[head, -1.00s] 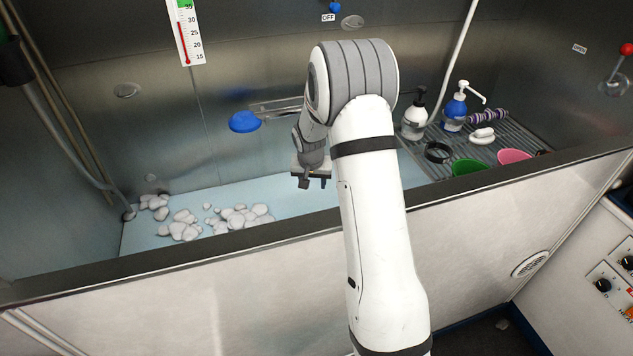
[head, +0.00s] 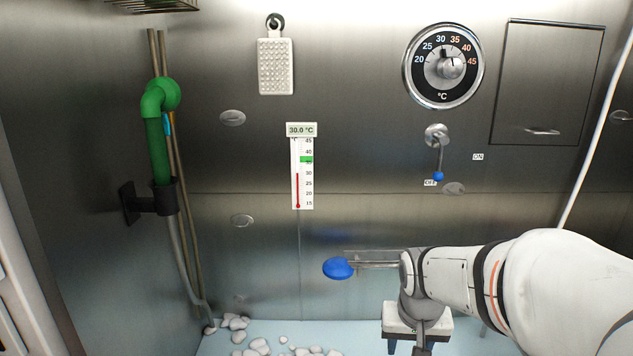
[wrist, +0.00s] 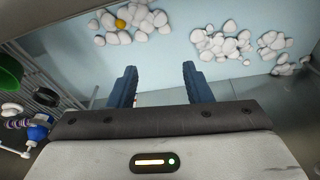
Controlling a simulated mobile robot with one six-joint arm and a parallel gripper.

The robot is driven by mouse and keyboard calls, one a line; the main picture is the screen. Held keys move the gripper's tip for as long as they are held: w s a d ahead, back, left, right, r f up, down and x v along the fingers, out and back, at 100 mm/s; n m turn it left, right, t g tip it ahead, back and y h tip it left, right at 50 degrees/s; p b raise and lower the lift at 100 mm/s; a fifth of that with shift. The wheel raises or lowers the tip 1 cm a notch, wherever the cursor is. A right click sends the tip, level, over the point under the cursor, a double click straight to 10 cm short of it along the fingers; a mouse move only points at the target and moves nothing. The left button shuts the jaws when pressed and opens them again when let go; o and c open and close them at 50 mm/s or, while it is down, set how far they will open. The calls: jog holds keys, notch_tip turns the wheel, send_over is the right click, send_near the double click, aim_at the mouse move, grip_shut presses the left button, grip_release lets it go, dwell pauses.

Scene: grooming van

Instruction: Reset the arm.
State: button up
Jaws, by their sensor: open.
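My arm (head: 560,290) reaches in from the right in the head view. My gripper (head: 418,346) hangs down over the pale blue tub floor (head: 375,335), its fingers partly cut off by the bottom edge. In the wrist view my gripper (wrist: 158,82) shows two dark blue fingers spread wide apart, with nothing between them. Below them is bare tub floor (wrist: 170,50).
A blue disc (head: 338,268) on a metal bar is close beside my wrist. The wall has a lever (head: 438,155), a dial (head: 444,65) and a thermometer (head: 302,175).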

jog(key=s+a+r+n+p, duration=0.1)
jog(key=s+a+r, duration=0.1)
jog(key=s, duration=1)
jog(key=shift+r+n+y+p, duration=0.3)
jog(key=shift+r+p, duration=0.05)
jog(key=shift+r, duration=0.55)
